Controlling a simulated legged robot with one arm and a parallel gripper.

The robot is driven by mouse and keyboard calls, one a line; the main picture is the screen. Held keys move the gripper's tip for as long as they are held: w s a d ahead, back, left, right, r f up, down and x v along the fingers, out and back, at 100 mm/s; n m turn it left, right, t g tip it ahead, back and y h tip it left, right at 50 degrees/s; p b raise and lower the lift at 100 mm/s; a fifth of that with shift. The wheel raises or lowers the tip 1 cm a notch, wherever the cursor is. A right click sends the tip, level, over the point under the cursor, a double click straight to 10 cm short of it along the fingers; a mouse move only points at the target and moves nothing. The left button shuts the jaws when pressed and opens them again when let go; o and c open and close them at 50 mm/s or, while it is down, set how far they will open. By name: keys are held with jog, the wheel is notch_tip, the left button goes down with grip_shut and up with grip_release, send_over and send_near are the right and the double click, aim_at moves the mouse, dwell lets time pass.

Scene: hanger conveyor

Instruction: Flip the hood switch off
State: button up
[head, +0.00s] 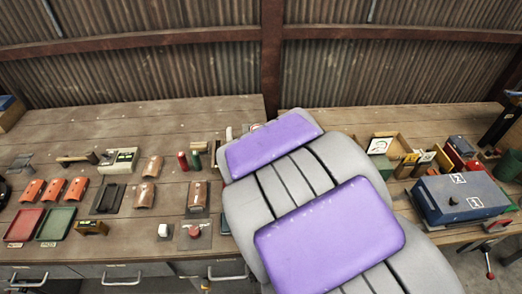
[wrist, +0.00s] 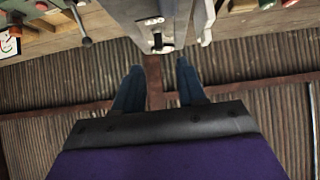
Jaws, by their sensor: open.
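In the wrist view a grey housing (wrist: 145,12) hangs in from the top edge, with a small marked label and a dark switch-like part (wrist: 161,45) at its lower end. I cannot tell which way the switch is set. My gripper (wrist: 159,68) is open and empty; its two blue fingers point toward the housing, one on each side of the dark part's line. They appear apart from it, though depth is hard to judge. In the head view my grey and purple arm covers the middle of the bench and hides the gripper and the switch.
The wooden bench (head: 120,125) carries orange curved parts (head: 55,188), a red tray (head: 24,224) and a green tray (head: 56,223) at left. A blue box (head: 460,196) stands at right. A dark lever (wrist: 81,28) sits left of the housing. A corrugated wall (head: 150,70) stands behind.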

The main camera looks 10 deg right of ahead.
jog(key=b+v, duration=0.2)
jog(key=v, duration=0.7)
jog(key=shift+s, duration=0.2)
jog(key=shift+r, duration=0.1)
jog(key=s+d+f+g, duration=0.1)
jog(key=s+f+g, duration=0.2)
jog(key=s, duration=1)
jog(key=s+d+f+n+g+y, duration=0.1)
jog(key=s+f+g, duration=0.2)
jog(key=s+g, duration=0.6)
jog(key=s, duration=0.5)
jog(key=shift+d, duration=0.3)
jog(key=shift+f, duration=0.1)
